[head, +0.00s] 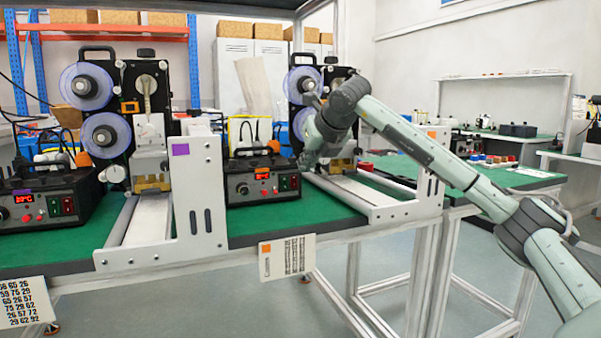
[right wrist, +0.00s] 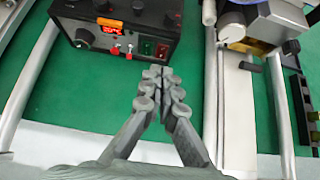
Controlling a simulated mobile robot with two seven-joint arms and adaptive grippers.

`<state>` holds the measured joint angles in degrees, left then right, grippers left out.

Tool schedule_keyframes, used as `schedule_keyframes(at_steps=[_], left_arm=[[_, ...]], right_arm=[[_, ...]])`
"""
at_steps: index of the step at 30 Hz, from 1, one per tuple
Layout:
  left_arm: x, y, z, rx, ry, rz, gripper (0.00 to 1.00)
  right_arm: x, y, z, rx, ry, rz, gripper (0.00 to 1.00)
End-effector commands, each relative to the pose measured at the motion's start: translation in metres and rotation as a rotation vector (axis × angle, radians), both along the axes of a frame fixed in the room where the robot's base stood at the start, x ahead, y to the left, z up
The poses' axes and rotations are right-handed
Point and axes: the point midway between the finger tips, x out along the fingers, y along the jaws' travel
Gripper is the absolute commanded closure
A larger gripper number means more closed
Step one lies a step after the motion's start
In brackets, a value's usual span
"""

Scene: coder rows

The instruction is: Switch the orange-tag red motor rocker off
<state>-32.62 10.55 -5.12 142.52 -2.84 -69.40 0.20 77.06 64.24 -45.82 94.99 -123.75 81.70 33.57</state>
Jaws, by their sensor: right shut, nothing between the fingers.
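The orange-tag control box (head: 240,192) is black and stands on the green bench between two coder machines. Its orange tag (head: 264,171) sits above an orange display. The red motor rocker (head: 294,182) is at the right end of its front, beside a green rocker (head: 283,184). In the right wrist view the red rocker (right wrist: 163,50) lies just beyond my right gripper (right wrist: 153,74), with the green rocker (right wrist: 147,46) to its left. The gripper is shut and empty, its tips close in front of the rockers; contact cannot be told. In the head view the right gripper (head: 304,163) is by the box's right end. My left gripper is out of view.
A purple-tag box (head: 50,200) with similar controls stands at the left. White side plates (head: 200,190) and metal rails flank the orange-tag box. In the wrist view, a rail (right wrist: 209,90) runs close right of the gripper. Green bench surface (right wrist: 80,85) is clear to its left.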

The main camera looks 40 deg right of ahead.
Motion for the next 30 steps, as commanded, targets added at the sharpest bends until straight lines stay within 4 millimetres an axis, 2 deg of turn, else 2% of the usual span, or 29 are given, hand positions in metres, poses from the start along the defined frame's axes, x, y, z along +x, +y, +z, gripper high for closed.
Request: schedule_keyframes(at_steps=[1,6,12,30], left_arm=[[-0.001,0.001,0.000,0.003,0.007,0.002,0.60],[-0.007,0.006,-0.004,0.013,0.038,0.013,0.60],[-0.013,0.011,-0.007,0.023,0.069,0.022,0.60],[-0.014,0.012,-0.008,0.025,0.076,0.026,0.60]], right_arm=[[-0.007,0.001,0.013,0.000,-0.003,-0.001,1.00],[-0.028,0.006,0.040,0.000,-0.001,-0.001,1.00],[-0.041,0.009,0.057,0.000,0.001,-0.001,1.00],[-0.043,0.010,0.060,0.000,0.003,-0.002,1.00]])
